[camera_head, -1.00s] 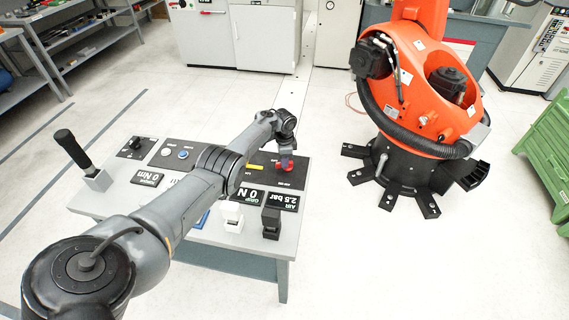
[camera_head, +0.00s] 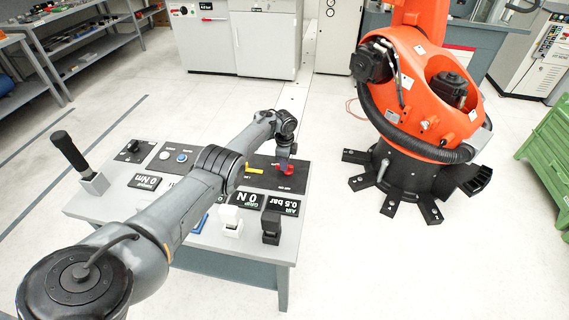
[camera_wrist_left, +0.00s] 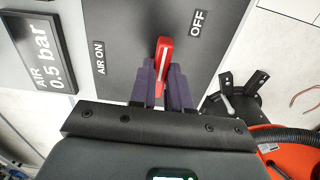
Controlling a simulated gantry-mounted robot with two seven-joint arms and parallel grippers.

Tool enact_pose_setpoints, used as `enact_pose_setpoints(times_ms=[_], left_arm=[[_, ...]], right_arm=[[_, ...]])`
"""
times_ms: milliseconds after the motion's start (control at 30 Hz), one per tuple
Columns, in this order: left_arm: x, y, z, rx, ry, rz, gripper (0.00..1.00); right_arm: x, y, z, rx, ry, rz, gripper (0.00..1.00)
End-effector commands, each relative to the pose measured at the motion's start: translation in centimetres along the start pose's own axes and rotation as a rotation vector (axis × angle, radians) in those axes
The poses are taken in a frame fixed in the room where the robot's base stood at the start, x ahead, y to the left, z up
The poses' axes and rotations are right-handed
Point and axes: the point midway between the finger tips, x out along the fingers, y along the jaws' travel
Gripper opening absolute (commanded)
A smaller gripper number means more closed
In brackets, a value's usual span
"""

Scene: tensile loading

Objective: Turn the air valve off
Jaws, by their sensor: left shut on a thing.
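The air valve has a red handle (camera_wrist_left: 163,58) on a dark panel (camera_wrist_left: 120,25) with labels AIR ON and OFF. In the left wrist view my left gripper (camera_wrist_left: 163,80) is shut on the red handle, one finger on each side. In the head view the red handle (camera_head: 283,168) shows under my left gripper (camera_head: 284,155) at the table's far right corner. The air display (camera_head: 284,205) reads 0.5 bar, and it also shows in the left wrist view (camera_wrist_left: 42,52). My right gripper is not seen.
The control table (camera_head: 262,240) carries a grip display (camera_head: 246,199) reading 0 N, a yellow lever (camera_head: 254,169), a black-handled lever (camera_head: 72,152) and several small blocks. An orange robot (camera_head: 432,95) on a black base stands to the right. Floor between is clear.

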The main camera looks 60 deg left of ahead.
Motion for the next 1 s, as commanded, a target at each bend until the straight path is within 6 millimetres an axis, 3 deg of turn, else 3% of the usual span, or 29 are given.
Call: enact_pose_setpoints(times_ms=[133, 167, 300, 667, 1000], left_arm=[[0.0, 0.0, 0.0, 0.004, 0.000, 0.000, 0.00], [0.0, 0.0, 0.0, 0.004, 0.000, 0.000, 0.22], [0.0, 0.0, 0.0, 0.003, 0.000, 0.000, 0.43], [-0.4, 0.0, 0.0, 0.001, 0.000, -0.001, 0.43], [-5.5, -0.1, 0.0, 0.000, 0.001, -0.002, 0.43]], right_arm=[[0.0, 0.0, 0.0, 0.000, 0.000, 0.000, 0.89], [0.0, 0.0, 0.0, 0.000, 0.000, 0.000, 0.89], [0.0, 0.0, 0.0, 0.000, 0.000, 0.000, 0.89], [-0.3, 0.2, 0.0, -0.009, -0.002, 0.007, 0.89], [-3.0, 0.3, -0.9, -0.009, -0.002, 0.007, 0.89]])
